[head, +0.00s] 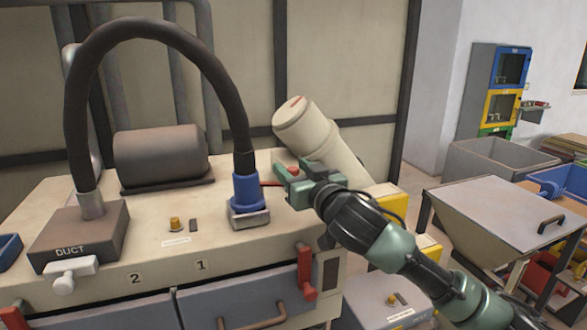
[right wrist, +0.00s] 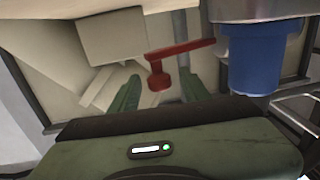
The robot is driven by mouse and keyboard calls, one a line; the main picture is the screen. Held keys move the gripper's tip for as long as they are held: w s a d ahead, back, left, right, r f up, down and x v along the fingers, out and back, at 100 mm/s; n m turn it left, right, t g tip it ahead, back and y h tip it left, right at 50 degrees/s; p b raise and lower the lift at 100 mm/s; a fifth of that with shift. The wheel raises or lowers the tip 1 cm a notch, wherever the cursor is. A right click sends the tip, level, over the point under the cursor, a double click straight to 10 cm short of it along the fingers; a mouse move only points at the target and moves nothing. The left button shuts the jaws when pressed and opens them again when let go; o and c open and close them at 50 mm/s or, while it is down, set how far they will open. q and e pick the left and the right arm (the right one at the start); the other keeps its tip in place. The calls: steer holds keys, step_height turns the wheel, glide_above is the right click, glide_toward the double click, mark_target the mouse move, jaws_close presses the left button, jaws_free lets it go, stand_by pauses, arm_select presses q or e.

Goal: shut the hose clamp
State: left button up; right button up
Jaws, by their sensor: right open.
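The hose clamp is a blue collar (head: 248,190) at the lower end of the dark hose (head: 150,30), on a grey metal base. Its red lever (head: 270,184) sticks out to the right, towards my right gripper (head: 285,184). In the right wrist view the blue collar (right wrist: 262,55) is at upper right. There the red lever (right wrist: 185,49) reaches left and ends in a knob (right wrist: 158,80). My open right gripper (right wrist: 160,92) has its green fingers either side of the knob in the picture; contact cannot be told. My left gripper is not in view.
The cream machine top (head: 215,215) carries a dark cylinder (head: 160,157), a DUCT box (head: 80,232) and a yellow button (head: 174,224). A tilted cream cylinder (head: 325,140) stands behind my right gripper. A grey hopper (head: 490,205) is at right.

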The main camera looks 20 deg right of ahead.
steer(key=shift+w, duration=0.1)
jaws_close()
stand_by(1.2)
